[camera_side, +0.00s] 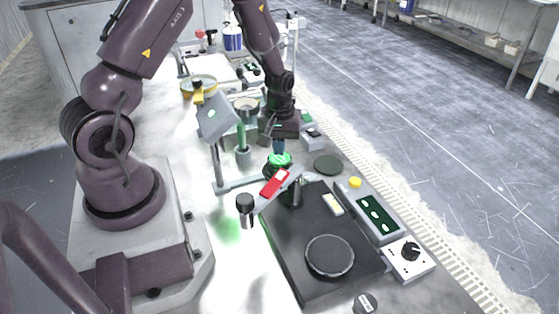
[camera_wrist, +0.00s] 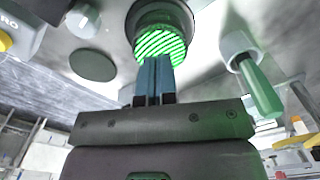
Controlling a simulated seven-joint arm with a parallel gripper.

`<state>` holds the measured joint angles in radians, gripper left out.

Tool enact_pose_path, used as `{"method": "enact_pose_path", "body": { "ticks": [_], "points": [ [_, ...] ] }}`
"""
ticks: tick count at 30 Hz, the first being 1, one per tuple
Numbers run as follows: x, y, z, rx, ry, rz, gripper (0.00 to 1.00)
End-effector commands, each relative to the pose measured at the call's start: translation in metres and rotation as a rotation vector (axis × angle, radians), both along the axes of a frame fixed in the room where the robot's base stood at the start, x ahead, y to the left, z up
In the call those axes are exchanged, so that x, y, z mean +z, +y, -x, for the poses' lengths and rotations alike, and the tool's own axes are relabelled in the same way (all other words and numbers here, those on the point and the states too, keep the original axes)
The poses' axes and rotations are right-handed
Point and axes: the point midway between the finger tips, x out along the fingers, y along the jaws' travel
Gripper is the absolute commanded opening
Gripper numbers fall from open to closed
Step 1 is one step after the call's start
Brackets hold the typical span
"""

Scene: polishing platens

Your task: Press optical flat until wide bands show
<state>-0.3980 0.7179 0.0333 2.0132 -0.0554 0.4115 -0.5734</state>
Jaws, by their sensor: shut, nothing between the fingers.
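The optical flat (camera_side: 285,161) glows green on top of a dark round holder in the side view. In the wrist view the flat (camera_wrist: 160,44) shows several slanted green and dark bands, narrow and close together. My gripper (camera_side: 279,150) points down over the flat, with its blue fingertips at or just above its top face. In the wrist view my gripper (camera_wrist: 153,62) is shut and empty, and its fingertips overlap the near edge of the flat. I cannot tell whether they touch it.
A tilted grey panel (camera_side: 217,118) on a post and a red-marked arm (camera_side: 274,184) stand close left of and in front of the flat. A black polishing unit (camera_side: 290,235) is in front. A dark green disc (camera_side: 328,165) lies to the right.

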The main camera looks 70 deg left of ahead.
Motion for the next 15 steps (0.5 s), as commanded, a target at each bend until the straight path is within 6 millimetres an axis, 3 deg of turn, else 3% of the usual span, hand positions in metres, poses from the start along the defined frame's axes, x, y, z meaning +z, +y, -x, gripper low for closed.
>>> {"method": "enact_pose_path", "body": {
  "ticks": [15],
  "points": [
    [-0.0062, 0.0000, -0.0001, 0.000, 0.000, 0.000, 0.00]
  ]
}}
